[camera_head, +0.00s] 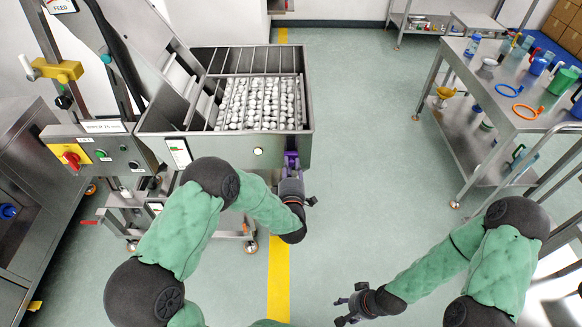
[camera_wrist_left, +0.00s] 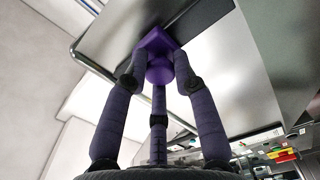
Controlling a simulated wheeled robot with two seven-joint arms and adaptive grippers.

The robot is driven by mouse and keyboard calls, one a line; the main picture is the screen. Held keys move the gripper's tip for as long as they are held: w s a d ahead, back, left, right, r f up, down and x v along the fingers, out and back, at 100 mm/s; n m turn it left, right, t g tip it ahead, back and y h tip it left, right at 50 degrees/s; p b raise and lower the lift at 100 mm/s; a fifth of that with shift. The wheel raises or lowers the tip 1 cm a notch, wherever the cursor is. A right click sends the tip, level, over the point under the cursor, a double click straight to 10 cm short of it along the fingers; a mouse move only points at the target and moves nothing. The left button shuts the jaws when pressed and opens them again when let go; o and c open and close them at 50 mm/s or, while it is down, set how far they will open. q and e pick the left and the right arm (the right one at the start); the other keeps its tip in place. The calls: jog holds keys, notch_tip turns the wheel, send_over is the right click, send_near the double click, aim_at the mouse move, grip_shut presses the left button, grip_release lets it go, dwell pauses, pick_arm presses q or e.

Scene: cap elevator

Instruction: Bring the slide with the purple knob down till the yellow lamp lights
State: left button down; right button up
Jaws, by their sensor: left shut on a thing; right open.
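The purple knob (camera_head: 290,160) is at the right front corner of the steel hopper (camera_head: 308,146). My left gripper (camera_head: 291,170) is there in the head view, mostly hiding the knob. In the left wrist view the purple knob (camera_wrist_left: 159,72) sits under a purple plate (camera_wrist_left: 156,42), and my left gripper's fingers (camera_wrist_left: 157,75) are closed around it. A small round pale-yellow lamp (camera_head: 258,151) is on the hopper's front, left of the knob; I cannot tell for sure whether it is lit. My right gripper (camera_head: 341,309) is open and empty, low over the floor.
Several white caps (camera_head: 262,103) fill the hopper. A control box (camera_head: 100,150) with a red switch is at its left. A steel table (camera_head: 500,75) with bottles, rings and a funnel stands at the right. The floor (camera_head: 370,130) between is clear.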

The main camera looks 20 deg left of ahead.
pick_arm(q)
jog(key=shift+d+f, duration=0.1)
jog(key=shift+f, duration=0.1)
jog(key=c, duration=1)
grip_release()
jog(key=v, duration=1.2)
